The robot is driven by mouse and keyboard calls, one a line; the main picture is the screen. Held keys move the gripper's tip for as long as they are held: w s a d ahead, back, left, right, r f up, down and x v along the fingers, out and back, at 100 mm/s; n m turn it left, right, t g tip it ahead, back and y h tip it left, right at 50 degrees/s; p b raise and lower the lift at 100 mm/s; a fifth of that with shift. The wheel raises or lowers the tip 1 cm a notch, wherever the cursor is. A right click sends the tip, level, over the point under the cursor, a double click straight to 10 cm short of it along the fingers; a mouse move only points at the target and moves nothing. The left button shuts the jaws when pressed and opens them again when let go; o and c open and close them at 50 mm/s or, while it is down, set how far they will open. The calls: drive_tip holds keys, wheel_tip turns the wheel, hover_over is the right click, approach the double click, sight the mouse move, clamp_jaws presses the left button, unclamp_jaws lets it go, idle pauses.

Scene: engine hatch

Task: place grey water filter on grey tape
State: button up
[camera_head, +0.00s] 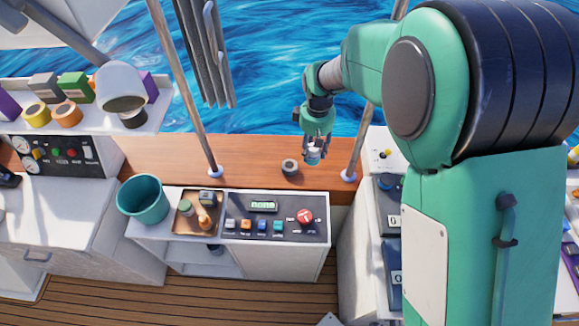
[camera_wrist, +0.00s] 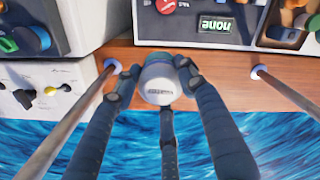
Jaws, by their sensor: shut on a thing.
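My gripper (camera_head: 314,148) is shut on a grey-white cylinder, the grey water filter (camera_head: 313,155), above the brown wooden ledge. In the wrist view the filter (camera_wrist: 159,84) sits between my fingers (camera_wrist: 157,75), its pale label face toward the camera and a teal band at its top edge. The grey tape (camera_head: 290,167) is a dark grey ring lying on the ledge, to the left of the filter in the head view. The filter is apart from the tape. I cannot make out the tape in the wrist view.
Metal poles rise from the ledge on the left (camera_head: 184,90) and right (camera_head: 361,135) of my gripper. A control panel (camera_head: 275,217) and a tray (camera_head: 183,222) with small items stand in front. A teal bucket (camera_head: 143,199) is further left. A shelf (camera_head: 75,124) at left holds coloured rolls and boxes.

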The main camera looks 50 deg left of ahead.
drive_tip(key=s+a+n, duration=0.1)
drive_tip(key=s+a, duration=0.2)
drive_tip(key=s, duration=0.2)
wheel_tip(320, 180, down, 19)
drive_tip(key=shift+w+d+r, duration=0.2)
drive_tip(key=shift+d, duration=0.1)
hover_over(290, 165)
drive_tip(key=shift+a+f, duration=0.15)
drive_tip(key=shift+f, duration=0.6)
idle(0.5)
drive_tip(key=shift+f, duration=1.75)
drive_tip(key=shift+f, duration=0.1)
